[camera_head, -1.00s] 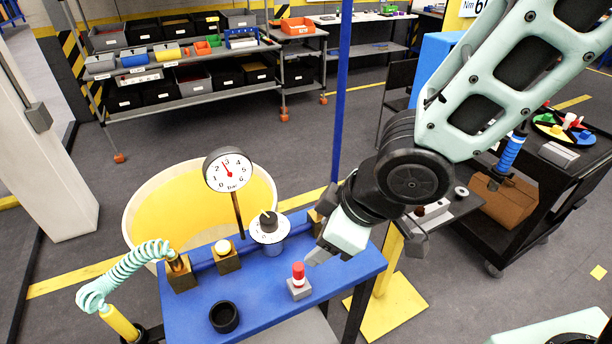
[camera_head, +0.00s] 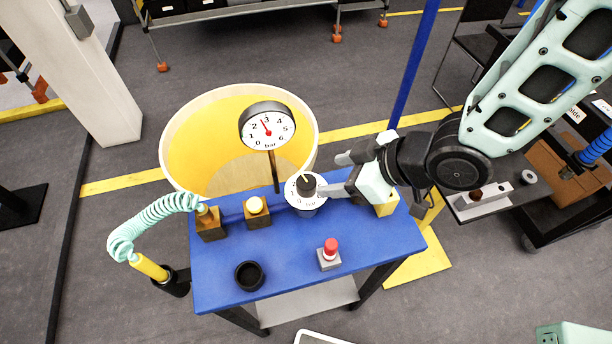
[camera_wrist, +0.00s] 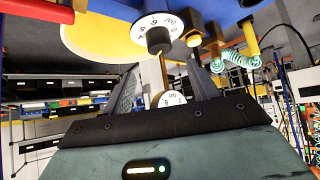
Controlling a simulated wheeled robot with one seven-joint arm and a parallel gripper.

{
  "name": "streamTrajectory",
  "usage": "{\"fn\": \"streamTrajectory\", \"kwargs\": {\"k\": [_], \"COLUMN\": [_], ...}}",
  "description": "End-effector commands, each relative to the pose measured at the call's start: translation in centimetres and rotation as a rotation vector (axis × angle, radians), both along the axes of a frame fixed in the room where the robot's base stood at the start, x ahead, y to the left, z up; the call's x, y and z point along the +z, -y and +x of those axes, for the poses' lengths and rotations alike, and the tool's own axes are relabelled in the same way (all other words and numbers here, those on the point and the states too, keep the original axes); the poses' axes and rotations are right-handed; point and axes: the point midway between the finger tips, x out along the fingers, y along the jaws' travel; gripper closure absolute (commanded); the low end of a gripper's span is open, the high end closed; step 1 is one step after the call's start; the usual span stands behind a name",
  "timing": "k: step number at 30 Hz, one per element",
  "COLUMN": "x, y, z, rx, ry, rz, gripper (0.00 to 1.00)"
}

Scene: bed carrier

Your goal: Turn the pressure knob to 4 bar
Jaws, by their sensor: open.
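The pressure knob (camera_head: 307,184) is a black cylinder with a pale pointer line, on a white numbered dial (camera_head: 304,199) at the back of the blue table. It shows in the wrist view (camera_wrist: 158,40) near the top, beyond and above the gap between the fingers. The round pressure gauge (camera_head: 267,126) stands on a post behind the table. Its red needle points between 2 and 3, close to 3. My gripper (camera_head: 333,174) is open at the right of the knob, with one fingertip close beside it. I cannot tell whether they touch. Both fingers show in the wrist view (camera_wrist: 162,88), with nothing between them.
A coiled pale green hose (camera_head: 150,222) is at the left. A yellow-lined round tub (camera_head: 210,130) stands behind.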

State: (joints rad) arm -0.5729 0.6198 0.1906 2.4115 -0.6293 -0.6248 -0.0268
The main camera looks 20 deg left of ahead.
Motion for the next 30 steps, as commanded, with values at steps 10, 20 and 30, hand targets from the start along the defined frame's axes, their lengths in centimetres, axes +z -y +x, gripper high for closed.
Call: {"fn": "streamTrajectory", "kwargs": {"k": [10, 20, 30], "x": [-4.3, -6.6, -6.8], "y": [-4.3, -6.5, -6.7], "z": [0.8, 1.3, 1.3], "rx": [0.003, 0.001, 0.001], "ry": [0.000, 0.000, 0.001], "rz": [-0.002, -0.001, 0.000], "gripper": [0.41, 0.41, 0.46]}}
